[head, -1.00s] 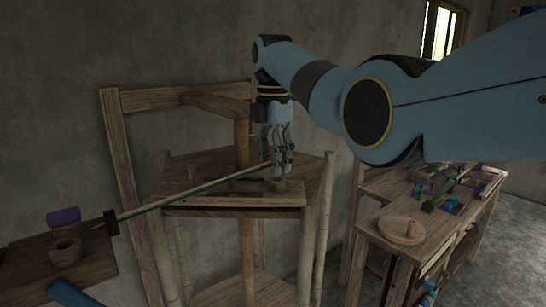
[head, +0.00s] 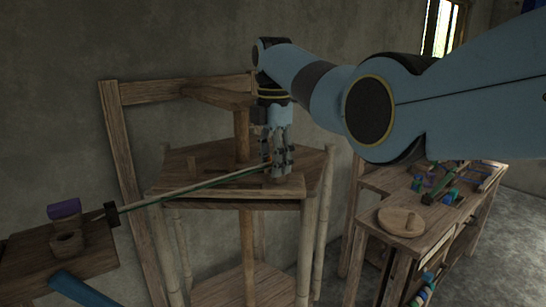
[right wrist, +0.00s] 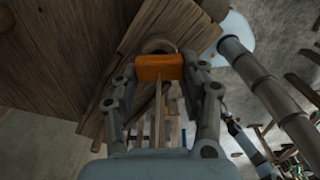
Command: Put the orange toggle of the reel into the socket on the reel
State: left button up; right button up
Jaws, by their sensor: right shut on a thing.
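The orange toggle (right wrist: 158,67) is a small block held between the fingertips of my right gripper (right wrist: 160,75) in the right wrist view. A round wooden ring (right wrist: 158,45), which looks like the socket, shows just beyond it, partly hidden by the toggle. I cannot tell whether the toggle touches it. In the head view my right gripper (head: 279,165) points down over the front of the wooden stand's top, and only a speck of orange shows at its fingers. My left gripper is not in view.
A thin rod (head: 190,188) runs from a dark block (head: 111,214) at the left towards the gripper. A small table (head: 95,255) bears a wooden pot (head: 66,243) and a purple roll (head: 64,208). A workbench with a round wooden lid (head: 401,221) stands at right.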

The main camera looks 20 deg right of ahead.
jog(key=shift+f, duration=0.3)
dwell(0.5)
jog(key=o, duration=1.3)
jog(key=shift+o, duration=0.2)
jog(key=shift+r, duration=3.55)
jog(key=shift+f, duration=0.1)
